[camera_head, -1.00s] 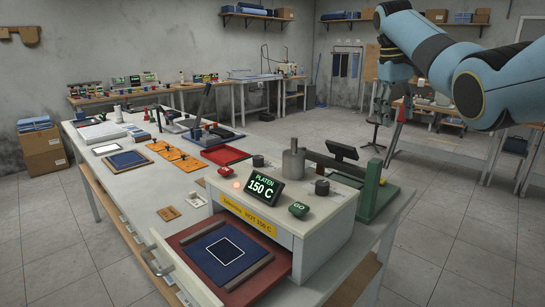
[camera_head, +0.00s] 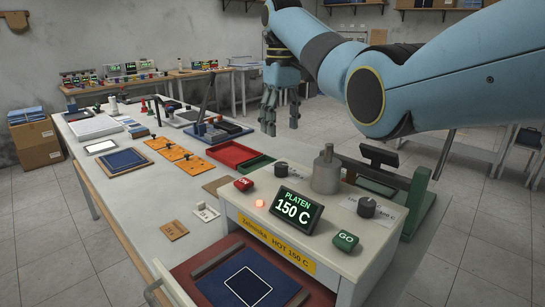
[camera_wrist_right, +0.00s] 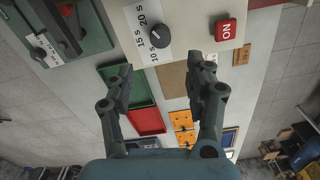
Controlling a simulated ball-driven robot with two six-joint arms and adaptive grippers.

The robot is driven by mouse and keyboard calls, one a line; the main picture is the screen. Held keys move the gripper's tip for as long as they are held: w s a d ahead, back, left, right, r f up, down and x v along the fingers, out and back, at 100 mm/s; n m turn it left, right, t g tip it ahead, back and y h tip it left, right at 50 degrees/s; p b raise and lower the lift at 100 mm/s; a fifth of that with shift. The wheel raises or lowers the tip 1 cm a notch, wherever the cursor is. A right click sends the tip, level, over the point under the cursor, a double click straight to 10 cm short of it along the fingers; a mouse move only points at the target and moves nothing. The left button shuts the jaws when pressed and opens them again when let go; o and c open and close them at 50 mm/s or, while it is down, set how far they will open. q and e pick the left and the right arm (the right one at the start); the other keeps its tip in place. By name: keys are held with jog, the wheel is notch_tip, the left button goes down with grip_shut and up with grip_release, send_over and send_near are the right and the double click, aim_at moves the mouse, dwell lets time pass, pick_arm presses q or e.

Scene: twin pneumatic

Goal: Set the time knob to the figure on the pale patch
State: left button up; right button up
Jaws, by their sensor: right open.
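The time knob (camera_wrist_right: 160,36) is a dark round knob on the pale top of the press, with 10 S, 15 S and 20 S printed around it. Its light mark faces up and left in the right wrist view; the exact setting is unclear. In the head view it stands behind the display (camera_head: 281,168). My right gripper (camera_head: 281,122) is open and empty, above and beyond the press; its fingers show apart in the wrist view (camera_wrist_right: 161,66). A small pale piece (camera_head: 206,212) lies on the bench beside the press; I cannot read a figure on it. My left gripper is out of view.
The press carries a red ON button (camera_head: 243,184), a PLATEN 150 C display (camera_head: 292,208), a green GO button (camera_head: 345,240), a grey metal cylinder (camera_head: 327,172) and another knob (camera_head: 367,206). Red (camera_head: 231,153) and green (camera_head: 256,163) trays lie behind it.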

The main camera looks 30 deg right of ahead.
send_over(281, 164)
notch_tip(281, 164, down, 5)
jog(key=shift+s+f+p, duration=0.15)
jog(key=shift+f+p, duration=0.05)
jog(key=shift+p, duration=0.25)
notch_tip(281, 164, down, 3)
jog(key=shift+f, duration=1.05)
jog(key=c, duration=0.5)
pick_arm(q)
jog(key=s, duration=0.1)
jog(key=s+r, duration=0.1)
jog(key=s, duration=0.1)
pick_arm(e)
grip_shut()
